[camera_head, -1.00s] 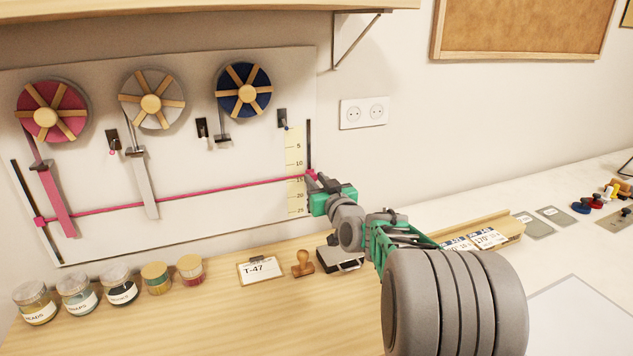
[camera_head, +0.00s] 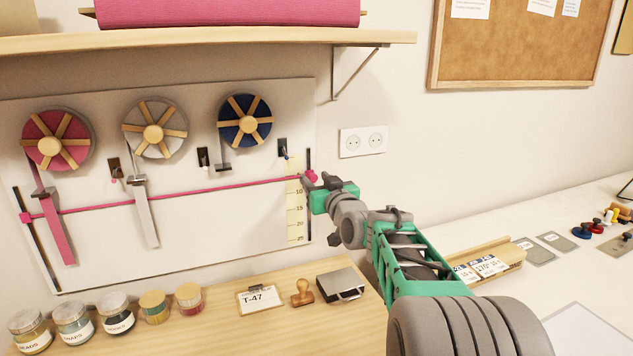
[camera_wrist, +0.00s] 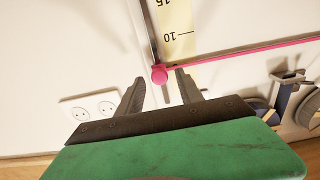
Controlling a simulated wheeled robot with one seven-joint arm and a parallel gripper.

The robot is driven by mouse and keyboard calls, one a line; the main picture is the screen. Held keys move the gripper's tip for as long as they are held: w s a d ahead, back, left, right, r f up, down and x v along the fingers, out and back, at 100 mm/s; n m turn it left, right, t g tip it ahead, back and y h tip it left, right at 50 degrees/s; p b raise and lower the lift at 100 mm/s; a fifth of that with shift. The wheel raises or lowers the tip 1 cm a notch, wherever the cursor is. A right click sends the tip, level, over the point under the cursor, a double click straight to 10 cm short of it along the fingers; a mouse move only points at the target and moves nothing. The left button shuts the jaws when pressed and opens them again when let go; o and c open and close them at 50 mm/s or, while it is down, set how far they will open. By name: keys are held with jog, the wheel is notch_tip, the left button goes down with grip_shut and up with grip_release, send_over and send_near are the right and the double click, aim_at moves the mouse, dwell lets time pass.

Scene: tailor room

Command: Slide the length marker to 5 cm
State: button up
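The length marker is a pink horizontal line (camera_head: 170,198) across the pale board, with a pink knob (camera_head: 311,178) on the dark right-hand rail. It crosses the cream scale (camera_head: 295,212) above the 10 mark, between 5 and 10; the 5 label is not clearly readable. In the wrist view the scale is upside down, and the line (camera_wrist: 235,55) passes just beyond the 10, on the smaller-number side. My gripper (camera_wrist: 160,76) is at the knob (camera_wrist: 159,75), its fingers spread on either side with visible gaps.
Three ribbon reels hang on the board, pink (camera_head: 50,147), white (camera_head: 153,132) and blue (camera_head: 245,118). A shelf (camera_head: 240,43) runs above. Several jars (camera_head: 118,319), a T-47 card (camera_head: 262,299) and a stamp (camera_head: 303,292) stand on the table below. A wall socket (camera_head: 363,141) is to the right.

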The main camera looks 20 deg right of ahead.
jog(key=shift+s, duration=0.1)
jog(key=s+b, duration=0.1)
jog(key=s, duration=0.6)
jog(key=shift+s+b, duration=0.3)
jog(key=shift+b, duration=0.05)
jog(key=s+a+f+g+p, duration=0.6)
jog(key=s+a+f+g, duration=0.4)
jog(key=s+a+f, duration=0.35)
jog(key=s+a+f+g, duration=0.1)
jog(key=s+f+g, duration=0.3)
jog(key=s, duration=0.9)
jog(key=shift+s+f+g+p, duration=0.15)
jog(key=shift+f+g+p, duration=0.3)
jog(key=shift+f, duration=0.45)
